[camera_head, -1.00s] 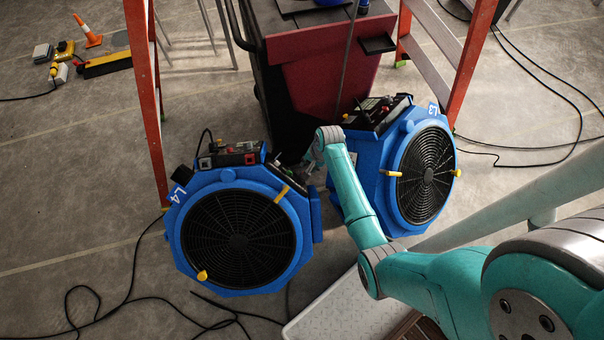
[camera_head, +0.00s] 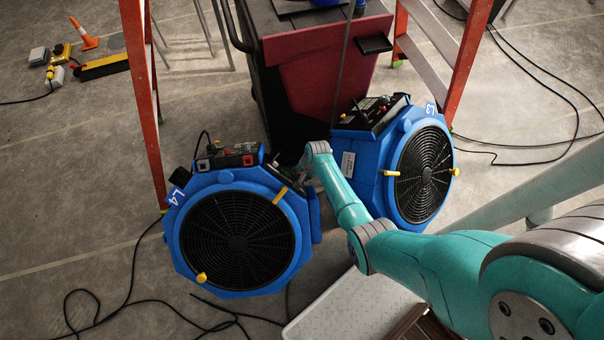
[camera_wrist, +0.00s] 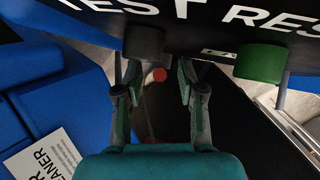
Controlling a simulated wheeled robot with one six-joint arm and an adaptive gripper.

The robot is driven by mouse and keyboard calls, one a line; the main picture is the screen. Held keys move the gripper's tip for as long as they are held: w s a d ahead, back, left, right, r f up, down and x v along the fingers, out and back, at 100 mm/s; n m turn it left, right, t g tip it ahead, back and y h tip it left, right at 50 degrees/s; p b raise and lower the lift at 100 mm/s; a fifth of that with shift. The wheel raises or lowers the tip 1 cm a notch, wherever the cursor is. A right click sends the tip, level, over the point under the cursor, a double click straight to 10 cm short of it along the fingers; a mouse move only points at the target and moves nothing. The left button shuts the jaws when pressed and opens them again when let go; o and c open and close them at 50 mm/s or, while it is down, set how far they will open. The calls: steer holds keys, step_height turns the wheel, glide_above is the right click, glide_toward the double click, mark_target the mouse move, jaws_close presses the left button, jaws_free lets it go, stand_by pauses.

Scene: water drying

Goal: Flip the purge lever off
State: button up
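Two blue air cleaners stand on the floor: L4 (camera_head: 190,262) at the left and L3 (camera_head: 372,178) at the right. My gripper (camera_wrist: 158,68) is open, its two fingers apart with nothing clearly held between them. In the head view my wrist is over the gap between the units, close to L4's top right, and the fingers are hardly visible. The wrist view shows a dark panel lettered "TEST" and "RES", with a black control (camera_wrist: 143,42) just ahead of the left finger and a green control (camera_wrist: 262,62) to the right. I cannot tell which part is the purge lever.
A red-and-black cart (camera_head: 318,70) stands close behind the units. Orange ladder legs (camera_head: 145,100) rise at both sides. Black cables lie on the floor at left and right.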

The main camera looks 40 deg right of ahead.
jaws_close()
steer(key=shift+s+d+f+n+t, duration=0.1)
steer(key=shift+s+f+n+t, duration=0.1)
steer(key=shift+s+n+t, duration=0.45)
steer(key=shift+w, duration=0.25)
jaws_free()
